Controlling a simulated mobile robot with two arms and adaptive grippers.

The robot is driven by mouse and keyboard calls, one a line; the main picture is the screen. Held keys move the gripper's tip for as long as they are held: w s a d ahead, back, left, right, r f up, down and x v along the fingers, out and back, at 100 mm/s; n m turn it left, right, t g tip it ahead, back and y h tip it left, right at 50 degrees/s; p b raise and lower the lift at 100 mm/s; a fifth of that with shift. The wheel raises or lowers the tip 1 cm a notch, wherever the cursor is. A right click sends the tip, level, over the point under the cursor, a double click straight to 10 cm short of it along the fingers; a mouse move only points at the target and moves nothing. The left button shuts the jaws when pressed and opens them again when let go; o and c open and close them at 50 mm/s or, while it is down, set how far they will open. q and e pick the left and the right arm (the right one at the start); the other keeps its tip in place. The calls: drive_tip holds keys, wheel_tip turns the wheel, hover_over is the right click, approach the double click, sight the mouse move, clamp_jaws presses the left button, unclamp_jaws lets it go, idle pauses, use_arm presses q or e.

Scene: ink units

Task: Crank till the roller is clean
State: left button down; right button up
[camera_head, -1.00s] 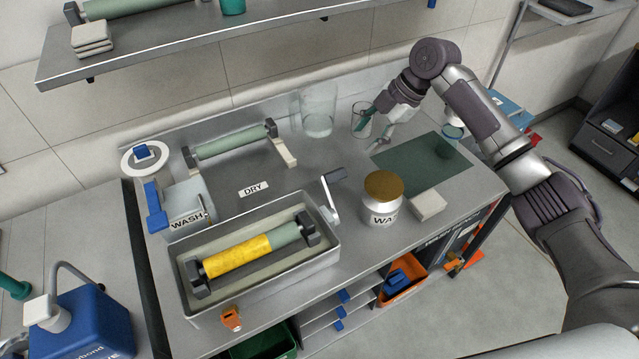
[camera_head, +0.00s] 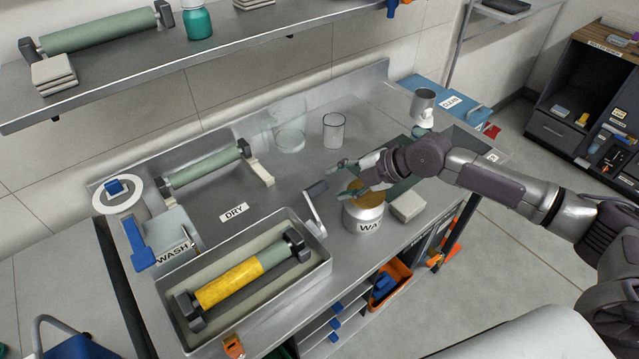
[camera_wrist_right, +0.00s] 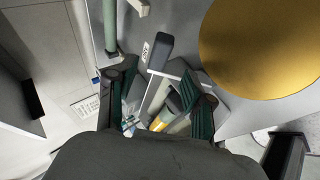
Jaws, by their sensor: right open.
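The roller (camera_head: 243,272) lies in the grey wash tray (camera_head: 322,268). Yellow ink covers its left part, and its right part is bare green. The crank (camera_head: 316,216) rises at the tray's right end, with a dark handle (camera_head: 317,188) on top. My right gripper (camera_head: 343,180) is open and empty, just right of the handle and over the gold-lidded jar (camera_head: 361,219). In the right wrist view, the dark handle (camera_wrist_right: 160,52) shows beyond and between the open fingers (camera_wrist_right: 160,102), apart from them. The yellow roller (camera_wrist_right: 174,103) also shows there. My left gripper is out of view.
A second green roller (camera_head: 206,166) lies on the bench behind the DRY label (camera_head: 234,211). The WASH box (camera_head: 164,241) stands left of the tray. A clear beaker (camera_head: 333,131) and a pale block (camera_head: 407,207) are nearby. The jar's gold lid (camera_wrist_right: 262,45) sits close beside the gripper.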

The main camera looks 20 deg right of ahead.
sight(320, 189)
drive_tip(key=p+x, duration=0.1)
drive_tip(key=x, duration=0.5)
drive_tip(key=shift+w+a+f, duration=0.25)
drive_tip(key=shift+a+f, duration=0.05)
drive_tip(key=shift+f, duration=0.05)
clamp_jaws()
